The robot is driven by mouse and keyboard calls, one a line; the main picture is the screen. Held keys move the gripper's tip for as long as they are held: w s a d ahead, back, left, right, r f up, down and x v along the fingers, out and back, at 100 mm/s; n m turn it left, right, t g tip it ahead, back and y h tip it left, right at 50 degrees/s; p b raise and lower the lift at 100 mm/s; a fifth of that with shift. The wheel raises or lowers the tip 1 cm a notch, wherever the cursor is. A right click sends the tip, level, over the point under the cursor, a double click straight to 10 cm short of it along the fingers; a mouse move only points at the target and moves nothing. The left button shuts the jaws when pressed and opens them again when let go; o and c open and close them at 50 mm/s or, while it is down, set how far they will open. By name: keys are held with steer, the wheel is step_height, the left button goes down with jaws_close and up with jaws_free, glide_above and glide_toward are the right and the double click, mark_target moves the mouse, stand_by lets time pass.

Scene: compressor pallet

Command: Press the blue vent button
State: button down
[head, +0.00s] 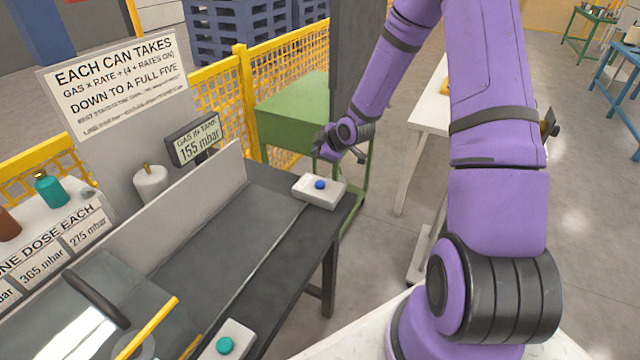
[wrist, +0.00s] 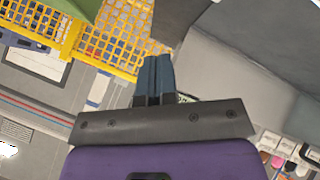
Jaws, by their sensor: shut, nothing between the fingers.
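The blue vent button (head: 320,185) sits on top of a small white box (head: 328,197) at the far right end of the dark bench. My gripper (head: 335,153) is in the air just above and behind the box in the head view, apart from the button. In the wrist view my gripper (wrist: 157,72) has its two dark fingers together with nothing between them. I cannot make out the blue button in the wrist view.
A display (head: 197,140) reads gas in tank 155 mbar. A green button (head: 225,345) is on another white box at the near end. A low grey wall (head: 185,215) runs along the bench (head: 290,240). A green table (head: 295,112) stands behind.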

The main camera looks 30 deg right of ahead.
mark_target(319, 184)
steer(key=shift+f, duration=0.1)
steer(key=shift+f, duration=4.3)
steer(key=shift+f, duration=0.15)
steer(key=shift+f, duration=0.25)
steer(key=shift+f, duration=0.6)
steer(key=shift+r, duration=1)
steer(key=shift+r, duration=0.1)
steer(key=shift+r, duration=2.4)
